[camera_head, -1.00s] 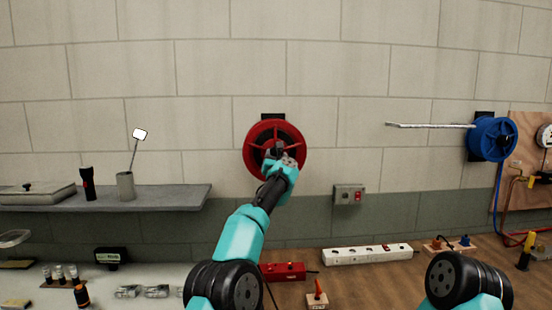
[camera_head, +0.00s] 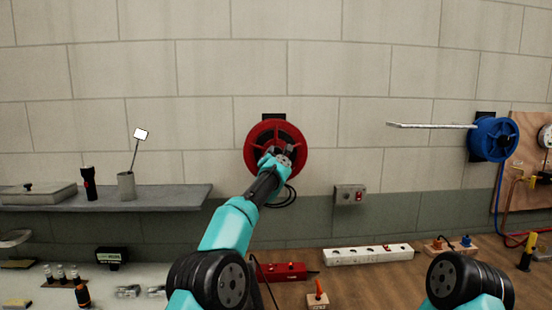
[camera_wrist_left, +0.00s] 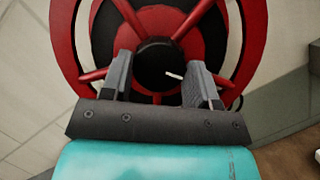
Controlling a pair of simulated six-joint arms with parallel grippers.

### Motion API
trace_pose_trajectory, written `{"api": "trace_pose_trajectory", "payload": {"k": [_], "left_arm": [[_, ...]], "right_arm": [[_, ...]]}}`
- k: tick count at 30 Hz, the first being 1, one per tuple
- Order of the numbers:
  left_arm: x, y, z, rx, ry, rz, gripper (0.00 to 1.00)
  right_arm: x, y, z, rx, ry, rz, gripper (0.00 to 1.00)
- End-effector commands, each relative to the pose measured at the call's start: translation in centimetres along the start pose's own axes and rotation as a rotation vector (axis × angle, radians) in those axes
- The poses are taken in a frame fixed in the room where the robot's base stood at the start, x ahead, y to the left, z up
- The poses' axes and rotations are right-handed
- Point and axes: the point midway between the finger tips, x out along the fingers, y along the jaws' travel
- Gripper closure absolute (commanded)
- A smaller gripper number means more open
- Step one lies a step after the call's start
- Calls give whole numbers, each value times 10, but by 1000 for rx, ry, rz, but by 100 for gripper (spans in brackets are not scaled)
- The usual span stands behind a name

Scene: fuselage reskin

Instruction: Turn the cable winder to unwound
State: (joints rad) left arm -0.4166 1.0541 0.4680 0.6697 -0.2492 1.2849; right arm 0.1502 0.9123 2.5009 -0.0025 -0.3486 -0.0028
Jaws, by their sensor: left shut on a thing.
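The cable winder (camera_head: 262,132) is a red reel with spokes and a black centre, mounted on the block wall. It fills the top of the left wrist view (camera_wrist_left: 232,40). My left gripper (camera_head: 279,152) is at the front of the reel, over its lower right part. In the left wrist view its two grey fingers (camera_wrist_left: 160,72) stand on either side of a round black knob (camera_wrist_left: 156,62) and are shut on it. Dark cable (camera_head: 284,201) hangs in loops below the reel. The gripper hides part of the reel's face. My right gripper is out of view.
A blue reel (camera_head: 492,139) with a pale arm sticking out left is on the wall at right. A grey shelf (camera_head: 160,197) is at left. Power strips (camera_head: 368,254) lie on the bench below.

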Motion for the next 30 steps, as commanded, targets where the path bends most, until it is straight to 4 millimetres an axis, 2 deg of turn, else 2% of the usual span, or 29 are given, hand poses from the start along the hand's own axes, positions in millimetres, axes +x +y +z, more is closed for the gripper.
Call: {"api": "trace_pose_trajectory", "payload": {"k": [8,9,16,30], "left_arm": [[0,1,0,0,0,2,69],[0,1,0,0,0,2,42],[0,1,0,0,0,2,20],[-3,0,-1,0,5,-1,20]], "right_arm": [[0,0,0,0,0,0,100],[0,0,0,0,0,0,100],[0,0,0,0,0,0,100],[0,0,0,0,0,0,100]]}}
